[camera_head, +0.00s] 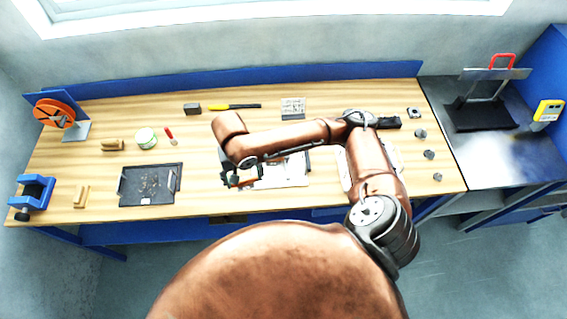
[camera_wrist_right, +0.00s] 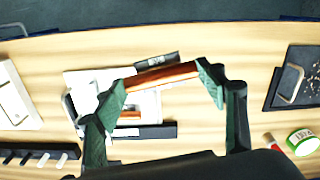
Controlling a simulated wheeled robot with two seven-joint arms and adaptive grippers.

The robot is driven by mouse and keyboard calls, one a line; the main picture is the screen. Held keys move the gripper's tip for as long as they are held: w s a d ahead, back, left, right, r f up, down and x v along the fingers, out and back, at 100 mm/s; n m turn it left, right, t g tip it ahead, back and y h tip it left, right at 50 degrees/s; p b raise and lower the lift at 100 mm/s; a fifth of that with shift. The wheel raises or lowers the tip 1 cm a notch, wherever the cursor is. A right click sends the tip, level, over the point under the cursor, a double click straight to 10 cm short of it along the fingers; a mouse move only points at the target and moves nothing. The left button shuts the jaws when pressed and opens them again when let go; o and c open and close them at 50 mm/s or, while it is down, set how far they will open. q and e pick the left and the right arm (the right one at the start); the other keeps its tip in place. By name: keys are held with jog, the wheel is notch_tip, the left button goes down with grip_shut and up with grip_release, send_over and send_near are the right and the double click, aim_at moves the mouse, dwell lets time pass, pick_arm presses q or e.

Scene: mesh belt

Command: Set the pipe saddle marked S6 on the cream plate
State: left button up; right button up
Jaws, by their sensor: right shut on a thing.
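My right gripper (camera_head: 238,181) hangs over the front middle of the wooden bench. In the right wrist view its two green fingers (camera_wrist_right: 164,77) are shut on the ends of a copper-coloured piece (camera_wrist_right: 162,77), seen as a bar between them. I take this as the pipe saddle; I cannot read S6 on it. A pale plate-like area (camera_wrist_right: 84,80), likely the cream plate, lies below and beside the held piece, with dark parts and another small copper-coloured piece (camera_wrist_right: 130,115) on it. In the head view my arm partly hides it. Contact with it cannot be told. My left gripper is not in view.
A dark tray (camera_head: 124,187) lies left of the gripper, with a green-white tin (camera_head: 146,138) behind it. A blue vise (camera_head: 33,193) stands at the left edge. Several small grey parts, including one at the right (camera_head: 429,155), stand there. Bare wood lies between tray and gripper.

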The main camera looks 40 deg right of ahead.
jog(key=shift+s+a+r+m+p, duration=0.15)
jog(key=shift+a+r+m+p, duration=0.3)
jog(key=shift+a, duration=0.15)
jog(key=shift+s+a+r+m+p, duration=0.15)
jog(key=shift+a+r+m+p, duration=0.2)
jog(key=shift+a+r+p, duration=0.15)
jog(key=shift+a+f+m, duration=0.1)
jog(key=shift+m, duration=0.2)
jog(key=w+d+f, duration=0.2)
jog(key=d+f, duration=0.2)
jog(key=d, duration=0.4)
send_over(270, 177)
jog(key=a, duration=0.1)
notch_tip(270, 177, down, 5)
jog(key=shift+r, duration=0.15)
jog(key=shift+d+f, duration=0.2)
jog(key=shift+f, duration=0.15)
jog(key=shift+w+d+f+p, duration=0.1)
jog(key=shift+d+f+p, duration=0.15)
jog(key=shift+f, duration=0.7)
jog(key=shift+d+f+p, duration=0.1)
jog(key=shift+f+p, duration=0.1)
jog(key=shift+f, duration=0.75)
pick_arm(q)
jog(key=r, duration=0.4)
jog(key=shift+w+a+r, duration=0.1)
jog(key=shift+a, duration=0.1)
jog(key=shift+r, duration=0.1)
pick_arm(e)
jog(key=shift+f, duration=0.1)
